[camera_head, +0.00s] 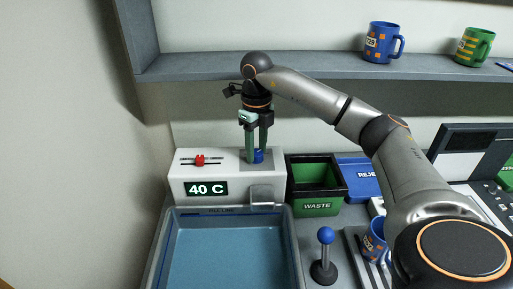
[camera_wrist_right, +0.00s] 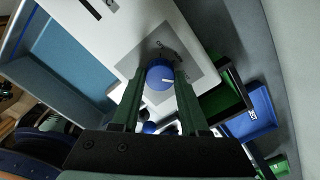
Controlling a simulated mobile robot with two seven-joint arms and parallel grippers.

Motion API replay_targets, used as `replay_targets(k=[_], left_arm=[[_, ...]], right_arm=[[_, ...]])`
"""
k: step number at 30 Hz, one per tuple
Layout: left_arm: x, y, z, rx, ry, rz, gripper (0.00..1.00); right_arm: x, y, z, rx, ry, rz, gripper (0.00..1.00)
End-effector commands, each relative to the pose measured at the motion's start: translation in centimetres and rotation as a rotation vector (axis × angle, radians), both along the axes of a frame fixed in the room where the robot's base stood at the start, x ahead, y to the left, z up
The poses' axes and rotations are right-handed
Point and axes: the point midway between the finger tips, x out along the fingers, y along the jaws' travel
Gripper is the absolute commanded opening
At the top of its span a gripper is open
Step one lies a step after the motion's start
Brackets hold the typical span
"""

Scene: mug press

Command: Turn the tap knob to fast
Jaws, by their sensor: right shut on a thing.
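The tap knob (camera_head: 258,156) is a small blue knob on a grey plate on top of the white tap box (camera_head: 230,167). In the right wrist view the blue knob (camera_wrist_right: 160,75) shows a white mark pointing toward the right. My right gripper (camera_head: 256,153) points down from above. Its green fingers are shut on the knob, one on each side, and partly hide it in the head view. The words around the knob are too small to read. My left gripper is in neither view.
The box also carries a red slider (camera_head: 199,160) and a "40 C" display (camera_head: 207,189). A basin (camera_head: 294,262) of blue water lies in front. A green waste bin (camera_head: 318,206) and blue-topped lever (camera_head: 326,236) stand to the right. A shelf with mugs (camera_head: 383,42) runs above.

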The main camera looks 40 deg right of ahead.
Motion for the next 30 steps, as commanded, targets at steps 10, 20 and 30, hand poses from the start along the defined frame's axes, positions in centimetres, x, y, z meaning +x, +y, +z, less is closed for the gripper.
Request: replay_targets(k=[10, 20, 30], left_arm=[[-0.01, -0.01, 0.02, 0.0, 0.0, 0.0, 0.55], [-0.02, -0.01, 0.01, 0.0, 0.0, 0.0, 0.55], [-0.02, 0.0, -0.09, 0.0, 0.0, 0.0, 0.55]], right_arm=[[0.06, -0.1, 0.17, -0.001, -0.004, -0.01, 0.0], [0.03, -0.05, 0.08, 0.0, -0.002, -0.007, 0.74], [0.06, 0.0, 0.57, 0.0, -0.003, -0.006, 0.74]])
